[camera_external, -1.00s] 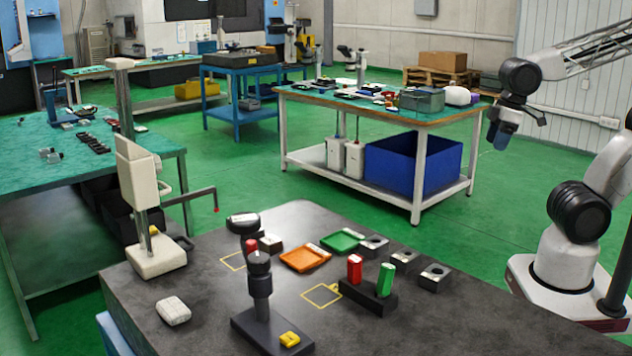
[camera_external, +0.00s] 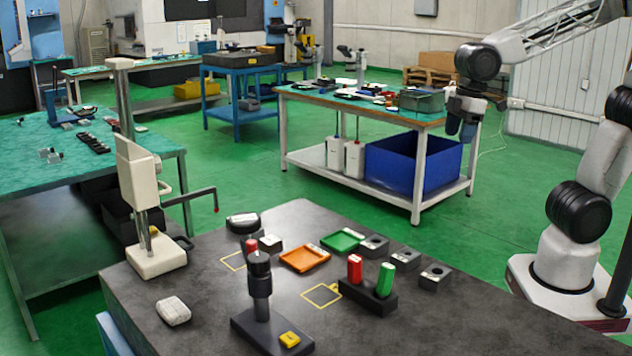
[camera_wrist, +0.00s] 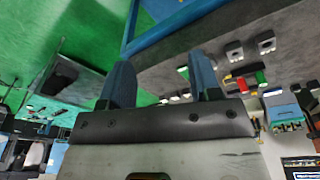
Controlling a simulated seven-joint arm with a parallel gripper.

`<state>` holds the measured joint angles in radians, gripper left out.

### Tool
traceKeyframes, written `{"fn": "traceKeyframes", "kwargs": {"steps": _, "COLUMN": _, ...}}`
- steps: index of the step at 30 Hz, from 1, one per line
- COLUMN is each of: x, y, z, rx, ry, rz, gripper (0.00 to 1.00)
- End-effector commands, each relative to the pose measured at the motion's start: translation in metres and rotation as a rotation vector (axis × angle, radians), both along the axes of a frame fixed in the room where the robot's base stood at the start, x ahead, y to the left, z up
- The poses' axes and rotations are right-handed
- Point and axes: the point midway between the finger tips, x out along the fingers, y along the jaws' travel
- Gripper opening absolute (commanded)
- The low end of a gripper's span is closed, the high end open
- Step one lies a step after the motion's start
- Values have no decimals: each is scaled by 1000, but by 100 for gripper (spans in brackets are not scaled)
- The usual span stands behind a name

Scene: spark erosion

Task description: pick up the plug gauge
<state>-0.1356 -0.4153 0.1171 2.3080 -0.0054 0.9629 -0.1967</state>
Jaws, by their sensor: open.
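Red (camera_external: 355,268) and green (camera_external: 385,280) handles, probably the plug gauge ends, stand upright side by side in a black block (camera_external: 370,299) on the dark bench. They also show small in the wrist view as a red piece (camera_wrist: 243,84) and a green piece (camera_wrist: 261,77), right of my fingers. My gripper (camera_external: 464,128) is high above and beyond the bench, to the upper right of the handles, with blue fingers pointing down. In the wrist view my gripper (camera_wrist: 160,82) has its two blue fingers wide apart with nothing between them.
Metal blocks with holes (camera_external: 435,277), an orange tray (camera_external: 304,258) and a green tray (camera_external: 343,241) lie near the handles. A tall cream gauge stand (camera_external: 155,255) stands at the bench's left.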

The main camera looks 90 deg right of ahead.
Motion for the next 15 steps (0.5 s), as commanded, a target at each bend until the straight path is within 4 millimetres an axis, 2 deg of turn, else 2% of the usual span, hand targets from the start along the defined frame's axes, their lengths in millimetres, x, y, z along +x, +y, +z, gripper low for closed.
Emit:
{"fn": "traceKeyframes", "kwargs": {"steps": 3, "x": 29, "y": 19, "z": 2, "rx": -8, "ry": 15, "rz": 77, "gripper": 57}}
{"fn": "traceKeyframes", "kwargs": {"steps": 15, "x": 115, "y": 93, "z": -2, "rx": -35, "ry": 56, "rz": 330, "gripper": 57}}
